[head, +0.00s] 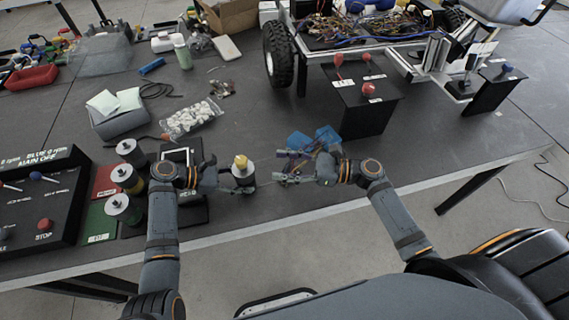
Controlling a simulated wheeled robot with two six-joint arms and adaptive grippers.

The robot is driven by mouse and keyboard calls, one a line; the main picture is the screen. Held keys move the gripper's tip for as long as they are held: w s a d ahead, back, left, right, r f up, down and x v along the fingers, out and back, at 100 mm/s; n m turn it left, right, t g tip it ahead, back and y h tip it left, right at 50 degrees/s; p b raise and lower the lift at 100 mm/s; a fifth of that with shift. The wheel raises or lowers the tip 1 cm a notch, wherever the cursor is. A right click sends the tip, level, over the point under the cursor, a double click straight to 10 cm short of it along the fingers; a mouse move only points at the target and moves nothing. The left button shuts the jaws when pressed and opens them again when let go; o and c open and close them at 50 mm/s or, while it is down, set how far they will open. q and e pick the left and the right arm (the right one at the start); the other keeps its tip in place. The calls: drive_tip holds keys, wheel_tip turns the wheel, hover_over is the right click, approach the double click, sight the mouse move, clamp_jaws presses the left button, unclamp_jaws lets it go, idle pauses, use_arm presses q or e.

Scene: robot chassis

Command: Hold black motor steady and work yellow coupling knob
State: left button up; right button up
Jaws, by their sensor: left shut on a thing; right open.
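The motor (243,178) stands upright near the front edge of the dark table, with a pale grey top and a darker lower part. The yellow coupling knob (241,162) sits on its top. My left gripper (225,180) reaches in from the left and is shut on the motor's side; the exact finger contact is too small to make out. My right gripper (288,168) is open and empty, to the right of the motor and apart from the knob.
Several similar motors (128,178) stand at left on red and green pads, beside a black control panel (42,205). A blue item (312,140) lies behind my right gripper. A black box with red knobs (362,105) and a wheeled chassis (370,45) stand farther back.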

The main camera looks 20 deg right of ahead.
use_arm(q)
drive_tip(key=o, duration=0.9)
drive_tip(key=shift+o, duration=0.4)
drive_tip(key=shift+a+r+p, duration=0.1)
drive_tip(key=shift+a+p, duration=0.35)
drive_tip(key=shift+a, duration=0.3)
drive_tip(key=shift+a+p, duration=0.4)
drive_tip(key=shift+a, duration=0.8)
drive_tip(key=shift+a+p, duration=0.55)
drive_tip(key=shift+a, duration=2.5)
